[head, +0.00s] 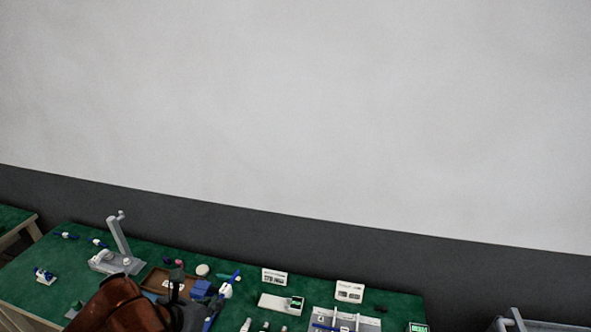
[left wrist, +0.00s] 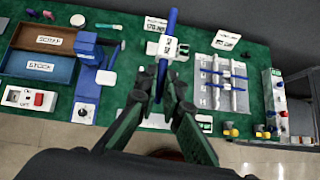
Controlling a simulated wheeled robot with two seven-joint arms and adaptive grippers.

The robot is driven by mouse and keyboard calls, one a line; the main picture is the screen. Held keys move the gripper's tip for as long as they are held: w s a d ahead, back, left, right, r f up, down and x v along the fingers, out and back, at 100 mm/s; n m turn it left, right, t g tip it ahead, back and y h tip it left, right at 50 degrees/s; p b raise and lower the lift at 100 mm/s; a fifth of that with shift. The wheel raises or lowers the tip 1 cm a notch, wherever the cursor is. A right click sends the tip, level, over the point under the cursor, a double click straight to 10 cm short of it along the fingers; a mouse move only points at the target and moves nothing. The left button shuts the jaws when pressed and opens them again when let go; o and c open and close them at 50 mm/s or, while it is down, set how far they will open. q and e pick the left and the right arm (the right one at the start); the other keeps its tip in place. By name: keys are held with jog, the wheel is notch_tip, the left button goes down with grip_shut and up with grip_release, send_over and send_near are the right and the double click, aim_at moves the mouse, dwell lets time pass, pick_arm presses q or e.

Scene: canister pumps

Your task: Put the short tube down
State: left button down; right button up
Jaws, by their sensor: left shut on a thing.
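My left gripper (left wrist: 163,82) is shut on a blue tube (left wrist: 171,20) that carries a white collar or label block (left wrist: 171,48). I take this for the short tube. It points away from me, its far end beyond the fingertips, above the green table. In the head view the blue-and-white tube (head: 226,290) shows tilted, right of my left gripper (head: 192,308). The dark fingers hide its near part. I cannot tell how high it is above the table. My right gripper is not in view.
In the wrist view, a brown SCRAP tray (left wrist: 20,38) and blue STOCK tray (left wrist: 14,72) stand left, beside a blue press (left wrist: 87,48). A grey rack with rods (left wrist: 208,75) lies right. Small card signs stand behind.

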pick_arm(q)
jog(key=shift+a+r, duration=0.15)
jog(key=shift+a, duration=0.4)
jog(key=shift+d, duration=0.1)
